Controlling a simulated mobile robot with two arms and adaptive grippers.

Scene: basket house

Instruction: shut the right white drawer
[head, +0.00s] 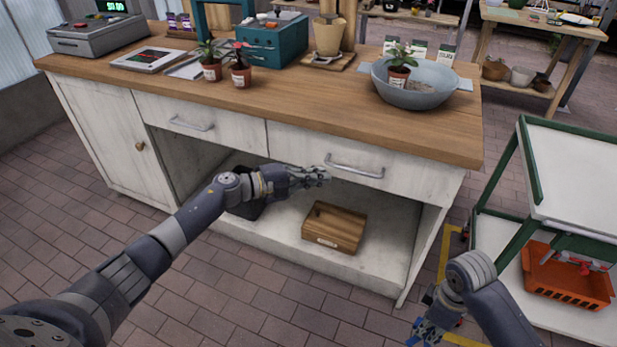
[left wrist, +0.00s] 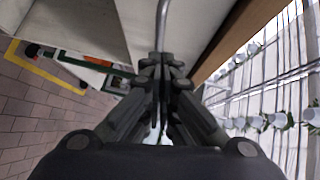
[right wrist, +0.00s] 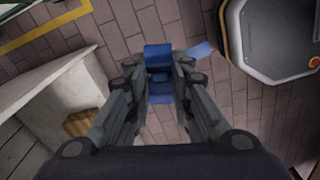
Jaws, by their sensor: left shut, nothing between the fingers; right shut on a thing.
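The right white drawer (head: 405,170) sits under the wooden worktop and has a metal bar handle (head: 355,172). Its front looks flush or nearly flush with the counter; a small gap cannot be told. My left gripper (head: 322,176) is shut and empty, with its fingertips at the left end of the handle. In the left wrist view, the handle (left wrist: 162,22) runs just past the fingertips (left wrist: 160,60); contact cannot be told. My right gripper (head: 428,325) is low at the right, shut on a blue thing (right wrist: 158,56), well away from the drawer.
The left white drawer (head: 170,112) looks shut. A wooden box (head: 335,228) lies on the open shelf below. A bowl (head: 415,92) with a potted plant stands on the worktop (head: 330,100). A green-framed cart (head: 575,180) with an orange crate (head: 565,280) stands at the right.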

